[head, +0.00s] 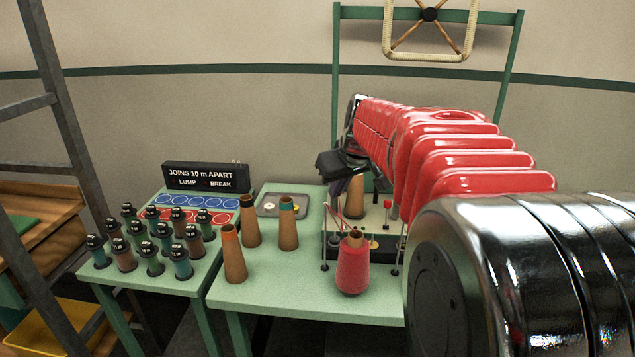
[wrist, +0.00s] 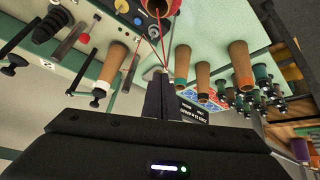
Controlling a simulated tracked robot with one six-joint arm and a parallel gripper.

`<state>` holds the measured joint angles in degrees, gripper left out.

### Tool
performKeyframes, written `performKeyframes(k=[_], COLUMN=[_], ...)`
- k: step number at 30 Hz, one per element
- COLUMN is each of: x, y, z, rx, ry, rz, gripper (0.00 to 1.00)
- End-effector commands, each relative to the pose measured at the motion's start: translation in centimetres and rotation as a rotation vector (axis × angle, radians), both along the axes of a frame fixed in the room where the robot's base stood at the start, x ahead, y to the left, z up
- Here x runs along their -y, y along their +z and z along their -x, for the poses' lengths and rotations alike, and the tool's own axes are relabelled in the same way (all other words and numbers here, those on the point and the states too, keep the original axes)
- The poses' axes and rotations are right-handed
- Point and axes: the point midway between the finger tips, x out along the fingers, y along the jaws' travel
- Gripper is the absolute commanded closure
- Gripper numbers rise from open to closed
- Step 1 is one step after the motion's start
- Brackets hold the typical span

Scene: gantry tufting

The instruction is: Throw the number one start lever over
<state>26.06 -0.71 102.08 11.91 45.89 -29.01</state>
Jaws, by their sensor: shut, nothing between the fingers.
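A low cream and black machine unit (head: 362,240) stands on the green table behind a red yarn cone (head: 352,264). A red-knobbed lever (head: 387,205) rises from its top. In the wrist view, levers with black knobs (wrist: 97,98) and (wrist: 14,66) stick out from the unit's edge; I cannot read which is number one. My gripper (head: 328,164) is above the unit's left back part, apart from the levers. Its fingers (wrist: 160,82) are together and empty in the wrist view. My arm hides the unit's right side.
Bare brown cones (head: 234,255) stand left of the unit. A lower table (head: 120,274) holds several dark-capped bobbins (head: 122,256) and a sign (head: 205,176). Red threads (wrist: 160,42) run close to the fingers. A green frame (head: 337,90) rises behind.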

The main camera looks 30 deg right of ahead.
Motion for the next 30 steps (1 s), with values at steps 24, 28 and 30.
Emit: performKeyframes(k=[24, 28, 30], x=[21.3, 21.3, 21.3], y=[-3.8, -3.8, -3.8], z=[-6.6, -6.6, -6.6], rx=[0.050, 0.049, 0.049], ry=[-0.062, -0.061, -0.061], rz=[0.091, 0.090, 0.090], gripper=[1.00, 1.00, 1.00])
